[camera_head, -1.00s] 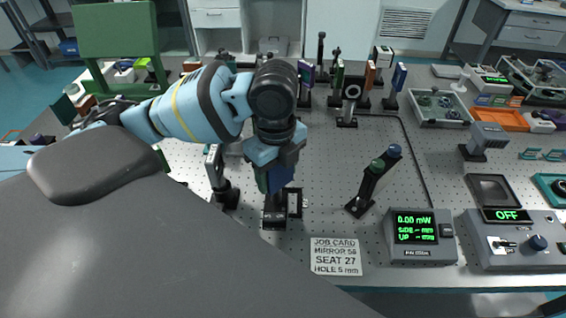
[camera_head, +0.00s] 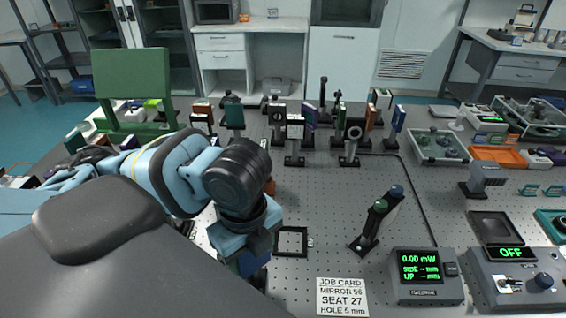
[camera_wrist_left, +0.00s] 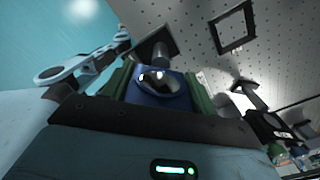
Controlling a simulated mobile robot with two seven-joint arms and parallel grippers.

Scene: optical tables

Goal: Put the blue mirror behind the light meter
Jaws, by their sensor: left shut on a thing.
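The blue mirror (camera_head: 250,265) is in my left gripper (camera_head: 252,258), low in front of the arm in the head view. In the left wrist view, the blue mirror (camera_wrist_left: 158,98) with a shiny round face sits between the two green fingers of the left gripper (camera_wrist_left: 160,92). A dark post and base (camera_wrist_left: 155,45) shows beyond it. The grey light meter (camera_head: 428,277) stands at the front right, reading 0.00 mW, well to the right of the gripper. My right gripper is not in view.
A black square frame (camera_head: 291,242) lies on the table beside the gripper. A tilted post pair with green and blue knobs (camera_head: 377,220) stands behind and left of the meter. A job card (camera_head: 342,297) lies in front. Several mounted optics stand at the back.

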